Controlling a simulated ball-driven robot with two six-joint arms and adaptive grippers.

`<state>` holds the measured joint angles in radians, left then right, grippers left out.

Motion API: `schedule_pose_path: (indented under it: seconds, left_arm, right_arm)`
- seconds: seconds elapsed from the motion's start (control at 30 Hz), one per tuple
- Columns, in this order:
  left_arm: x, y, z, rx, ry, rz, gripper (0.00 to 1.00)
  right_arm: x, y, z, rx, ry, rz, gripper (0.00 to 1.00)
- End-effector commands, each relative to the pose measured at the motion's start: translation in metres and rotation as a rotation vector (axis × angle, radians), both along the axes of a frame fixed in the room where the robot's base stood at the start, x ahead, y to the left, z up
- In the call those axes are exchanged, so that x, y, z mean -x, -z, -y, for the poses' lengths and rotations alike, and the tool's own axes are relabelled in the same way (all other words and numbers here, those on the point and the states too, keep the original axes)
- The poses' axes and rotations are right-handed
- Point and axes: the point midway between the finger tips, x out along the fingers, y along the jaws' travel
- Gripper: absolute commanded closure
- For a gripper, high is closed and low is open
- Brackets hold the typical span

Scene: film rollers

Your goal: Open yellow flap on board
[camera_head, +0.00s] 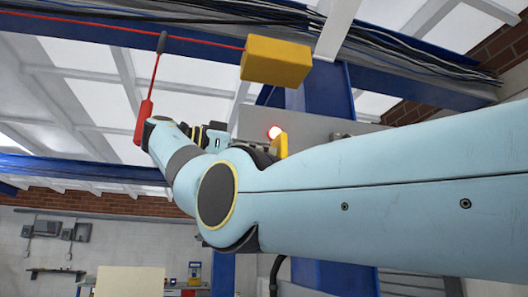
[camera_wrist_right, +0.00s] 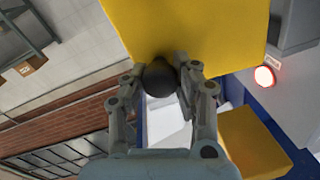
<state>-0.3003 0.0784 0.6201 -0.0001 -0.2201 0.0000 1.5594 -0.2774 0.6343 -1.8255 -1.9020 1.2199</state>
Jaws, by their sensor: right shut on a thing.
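The yellow flap (camera_wrist_right: 190,28) fills the top of the right wrist view, with a round black knob (camera_wrist_right: 160,80) at its near edge. My right gripper (camera_wrist_right: 161,73) has its two fingers closed on this knob from both sides. My light-blue right arm hides most of the flap and the gripper there. How far the flap is open cannot be told. My left gripper is not in view.
A yellow box (camera_head: 276,61) hangs above the board on a blue beam (camera_head: 390,62). A red cord (camera_head: 120,27) runs from it, with a red handle (camera_head: 143,122) hanging close to my right arm's bend. The space at lower left is open.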

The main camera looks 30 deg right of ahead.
Motion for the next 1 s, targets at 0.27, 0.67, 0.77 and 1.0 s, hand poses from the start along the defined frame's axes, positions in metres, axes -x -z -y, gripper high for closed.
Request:
schedule_pose_path:
  seconds: [0.27,0.67,0.77,1.0]
  left_arm:
    - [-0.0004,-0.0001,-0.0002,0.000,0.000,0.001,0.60]
    - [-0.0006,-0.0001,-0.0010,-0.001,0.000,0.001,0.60]
    - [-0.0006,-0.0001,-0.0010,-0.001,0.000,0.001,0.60]
    - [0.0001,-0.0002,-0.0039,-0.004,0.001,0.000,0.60]
  right_arm:
    - [-0.0003,0.0002,-0.0001,-0.001,0.005,0.000,1.00]
    - [-0.0004,0.0004,0.0000,0.000,0.004,-0.001,0.46]
    - [-0.0004,0.0004,-0.0002,0.000,0.004,-0.001,0.46]
    - [-0.0004,0.0004,-0.0002,0.000,0.004,-0.001,0.46]
